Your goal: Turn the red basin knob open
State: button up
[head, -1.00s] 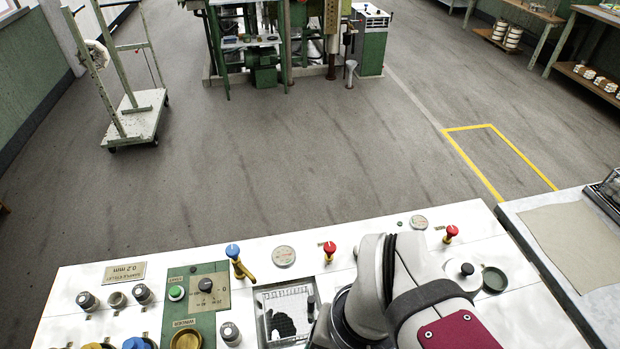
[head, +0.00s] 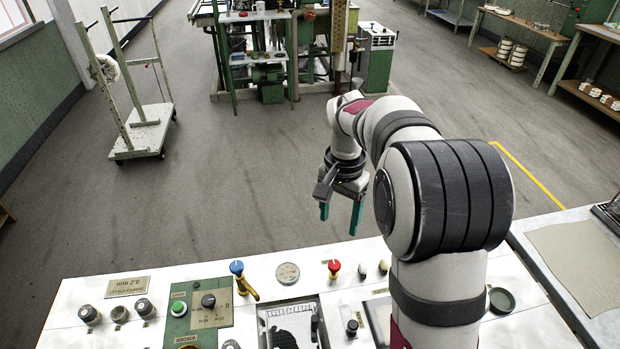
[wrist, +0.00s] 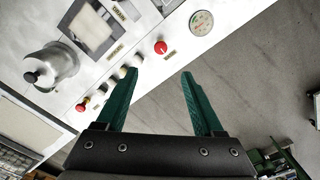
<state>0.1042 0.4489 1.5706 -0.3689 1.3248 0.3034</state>
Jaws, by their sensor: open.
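A red knob (head: 334,268) stands on the far side of the white panel (head: 75,335), right of a round gauge (head: 288,273). In the wrist view this red knob (wrist: 161,47) shows from above, between and beyond the fingertips. A second red knob (wrist: 83,103) with yellow below it lies at the left of the wrist view; my arm hides it in the head view. I cannot tell which one is the basin knob. My gripper (head: 340,217) is open, its teal fingers pointing down, empty and apart from both knobs. It also shows in the wrist view (wrist: 158,80).
A blue knob (head: 237,268) with a yellow handle stands left of the gauge. Several pale knobs (head: 362,270) lie right of the red knob. A silver pot (wrist: 55,65) with a black knob stands nearby.

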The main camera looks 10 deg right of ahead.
aim_at(334, 264)
jog(key=f, duration=1.6)
jog(key=shift+w+d, duration=0.1)
jog(key=shift+w, duration=0.15)
grip_shut()
